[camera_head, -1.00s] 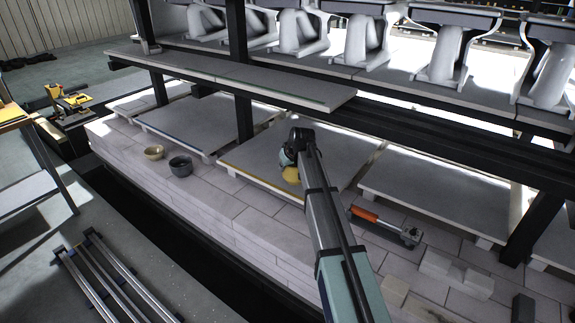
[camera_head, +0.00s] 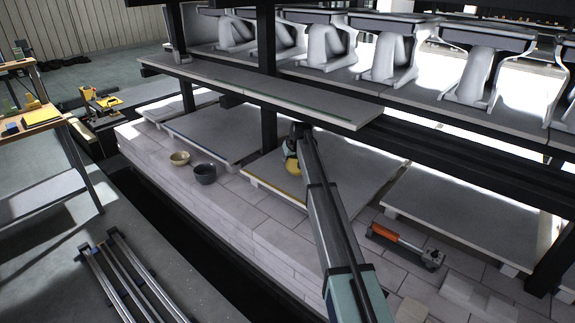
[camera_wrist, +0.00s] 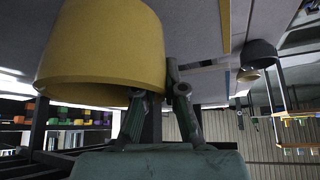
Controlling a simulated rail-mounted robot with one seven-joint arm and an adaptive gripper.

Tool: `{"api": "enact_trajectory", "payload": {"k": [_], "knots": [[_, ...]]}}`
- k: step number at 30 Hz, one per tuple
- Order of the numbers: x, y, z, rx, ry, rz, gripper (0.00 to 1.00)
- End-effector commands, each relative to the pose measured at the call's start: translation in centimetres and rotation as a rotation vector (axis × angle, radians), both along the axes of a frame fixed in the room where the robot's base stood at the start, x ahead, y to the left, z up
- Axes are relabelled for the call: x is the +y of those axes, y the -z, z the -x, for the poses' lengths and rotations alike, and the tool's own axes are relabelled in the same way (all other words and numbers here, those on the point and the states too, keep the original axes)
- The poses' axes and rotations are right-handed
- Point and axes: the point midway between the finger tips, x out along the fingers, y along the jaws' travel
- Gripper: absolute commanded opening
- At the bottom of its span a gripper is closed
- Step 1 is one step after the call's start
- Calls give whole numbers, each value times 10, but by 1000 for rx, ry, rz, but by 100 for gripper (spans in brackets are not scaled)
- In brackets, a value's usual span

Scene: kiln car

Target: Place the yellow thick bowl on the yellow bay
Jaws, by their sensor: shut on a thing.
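The yellow thick bowl (camera_head: 292,166) is in my gripper (camera_head: 294,145), over the left part of the yellow bay. The wrist view shows the bowl (camera_wrist: 95,45) large, with my gripper fingers (camera_wrist: 158,90) shut on its wall. The yellow bay is a grey slab (camera_head: 345,180) with a yellow stripe along its front edge, on the lower level of the kiln car. The stripe (camera_wrist: 225,22) also shows in the wrist view. I cannot tell whether the bowl touches the slab. My arm hides part of the bay.
A tan bowl (camera_head: 180,158) and a dark bowl (camera_head: 205,173) stand on the brick ledge at left. An orange-handled tool (camera_head: 400,243) lies at right. An upper shelf (camera_head: 260,88) and a dark post (camera_head: 268,125) stand close to my gripper.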

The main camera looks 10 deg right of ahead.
Motion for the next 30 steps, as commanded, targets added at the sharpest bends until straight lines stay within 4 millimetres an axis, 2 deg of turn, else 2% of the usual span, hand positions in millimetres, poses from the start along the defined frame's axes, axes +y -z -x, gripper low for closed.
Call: {"api": "enact_trajectory", "payload": {"k": [10, 21, 24, 30], "knots": [[0, 32, 0, 0, 0, 0, 0], [0, 36, 0, -2, 1, 0, 0], [0, 37, 0, 0, 0, 0, 35], [0, 37, 0, 0, 0, 0, 35]]}}
